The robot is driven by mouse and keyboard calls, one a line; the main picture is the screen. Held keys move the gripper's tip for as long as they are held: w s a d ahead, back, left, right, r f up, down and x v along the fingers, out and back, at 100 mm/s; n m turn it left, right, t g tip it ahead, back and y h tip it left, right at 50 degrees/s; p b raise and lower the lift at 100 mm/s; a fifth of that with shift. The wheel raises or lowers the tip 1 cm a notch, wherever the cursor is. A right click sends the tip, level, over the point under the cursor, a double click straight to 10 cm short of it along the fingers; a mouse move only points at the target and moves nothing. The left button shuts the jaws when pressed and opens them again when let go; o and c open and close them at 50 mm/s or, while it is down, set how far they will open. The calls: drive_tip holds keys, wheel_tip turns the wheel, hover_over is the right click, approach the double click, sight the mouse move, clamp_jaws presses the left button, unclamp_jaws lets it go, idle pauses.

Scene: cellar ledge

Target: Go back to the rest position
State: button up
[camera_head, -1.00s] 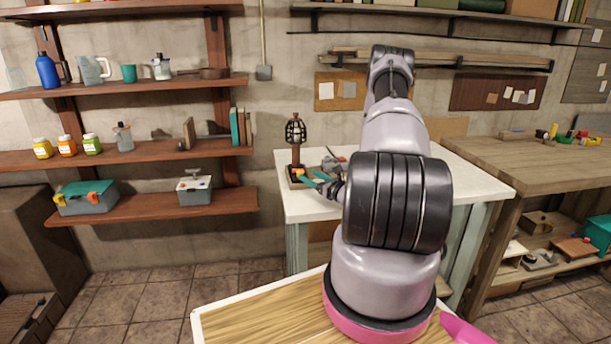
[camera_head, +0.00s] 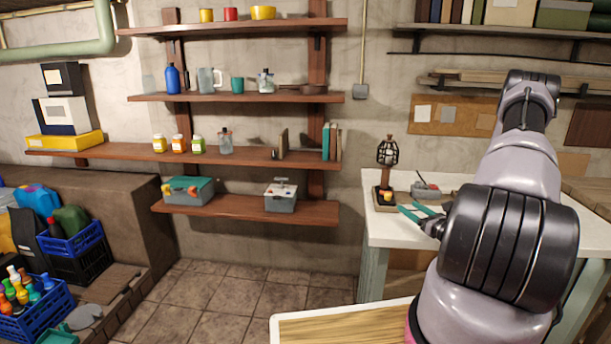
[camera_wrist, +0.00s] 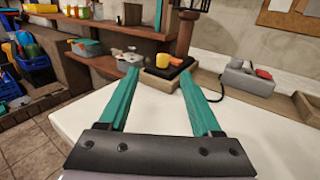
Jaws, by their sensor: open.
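My gripper (camera_wrist: 160,82) has two teal fingers spread apart in the wrist view, with nothing between them. In the head view my gripper (camera_head: 418,213) shows at the left of my arm, over the white table (camera_head: 383,232). The table's white top also fills much of the wrist view (camera_wrist: 235,125). Just beyond the fingertips stands a dark caged lamp (camera_head: 387,163) on a wooden base, with a small yellow thing (camera_wrist: 163,60) on the base. My bulky grey arm hides much of the table's right part.
A grey device with a red part (camera_wrist: 249,77) lies right of the lamp. Wall shelves (camera_head: 240,209) hold jars, jugs and toolboxes. At the left, blue crates (camera_head: 70,243) stand on a low ledge. The tiled floor before the shelves is clear.

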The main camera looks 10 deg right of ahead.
drive_tip(key=a+r+n+g+y, duration=0.5)
drive_tip(key=a+r+n+y, duration=0.35)
drive_tip(key=a+r, duration=0.45)
drive_tip(key=s+a+r+n+g, duration=0.7)
drive_tip(key=a+r+n+g, duration=0.1)
drive_tip(key=a+r+n, duration=0.15)
drive_tip(key=s+a+r+n+g+h, duration=0.3)
drive_tip(key=s+r+n+h, duration=0.35)
drive_tip(key=s, duration=0.45)
drive_tip(key=s+d+r+n+t+h, duration=0.4)
drive_tip(key=s+r, duration=0.3)
drive_tip(key=r, duration=0.2)
drive_tip(key=shift+t+h, duration=0.3)
drive_tip(key=shift+t, duration=0.6)
